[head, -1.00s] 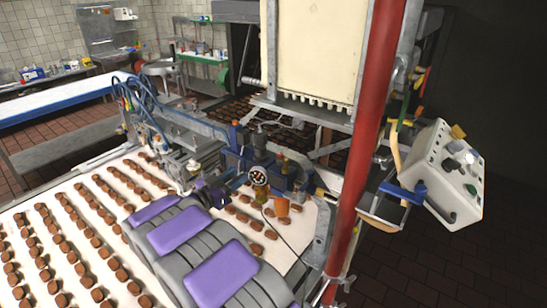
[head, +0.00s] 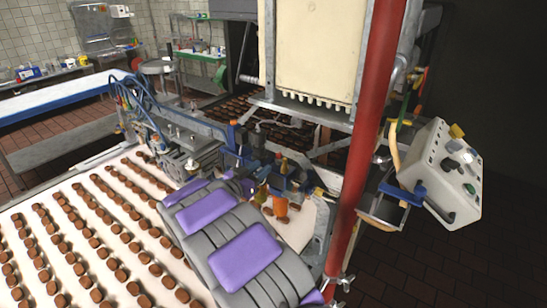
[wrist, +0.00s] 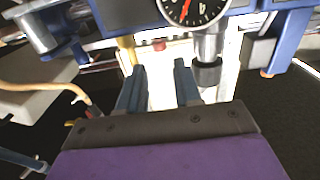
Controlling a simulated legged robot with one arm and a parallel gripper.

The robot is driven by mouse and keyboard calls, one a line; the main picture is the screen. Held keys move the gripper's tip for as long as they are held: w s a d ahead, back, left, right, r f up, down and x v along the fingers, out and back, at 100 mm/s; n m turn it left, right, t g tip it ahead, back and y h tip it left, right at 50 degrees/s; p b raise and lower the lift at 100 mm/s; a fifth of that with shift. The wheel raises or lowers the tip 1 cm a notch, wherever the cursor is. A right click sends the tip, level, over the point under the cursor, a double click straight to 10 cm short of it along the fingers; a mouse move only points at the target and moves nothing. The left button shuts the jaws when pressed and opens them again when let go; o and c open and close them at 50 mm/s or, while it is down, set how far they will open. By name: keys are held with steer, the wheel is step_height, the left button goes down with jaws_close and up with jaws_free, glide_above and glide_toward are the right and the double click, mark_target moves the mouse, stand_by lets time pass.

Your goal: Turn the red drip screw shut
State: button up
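A small red piece (wrist: 159,44), which looks like the red drip screw, shows below the dial gauge in the wrist view. My gripper (wrist: 160,70) has its two blue fingers apart with a gap between them. The red piece lies beyond the fingertips, roughly in line with the gap, and I see no contact. In the head view my purple and grey arm reaches to the blue machine unit (head: 290,172) and hides most of the gripper. I cannot make out the screw there.
The dial gauge (wrist: 193,8) and a grey cylindrical fitting (wrist: 208,62) sit close above and right of the fingers. A red post (head: 368,150) stands right of my arm. Rows of brown biscuits cover the white belt (head: 150,225).

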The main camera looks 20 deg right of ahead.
mark_target(274, 167)
steer(key=x, duration=0.8)
steer(key=shift+r+p, duration=0.1)
steer(key=shift+p, duration=0.2)
steer(key=shift+s, duration=0.1)
jaws_close()
